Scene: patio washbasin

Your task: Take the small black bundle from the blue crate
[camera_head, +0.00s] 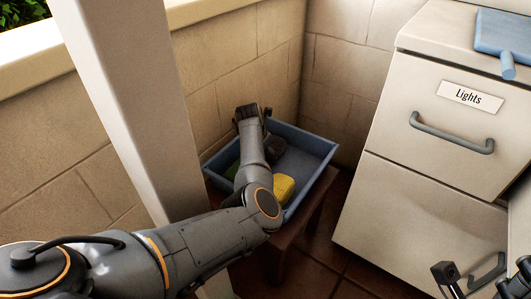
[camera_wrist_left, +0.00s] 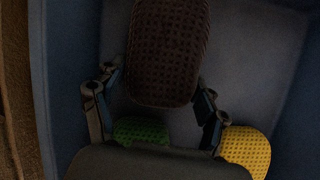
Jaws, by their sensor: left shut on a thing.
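The small black bundle (camera_wrist_left: 168,45) is a dark, rounded, dimpled block inside the blue crate (camera_head: 318,142). In the head view a dark shape beside my forearm (camera_head: 274,148) appears to be this bundle. My left gripper (camera_wrist_left: 157,88) reaches down into the crate, its two fingers on either side of the bundle's near end, shut on it. In the head view my own arm hides the left fingertips. The bundle still appears low in the crate; I cannot tell whether it touches the floor. My right gripper (camera_head: 485,272) is at the lower right, its fingers apart and empty.
A yellow bundle (camera_head: 284,187) and a green bundle (camera_wrist_left: 140,130) lie in the crate near the gripper. The crate stands on a low brown stand in a corner, beside a white post (camera_head: 135,95) and tiled wall. A cabinet with a "Lights" drawer (camera_head: 440,130) stands right.

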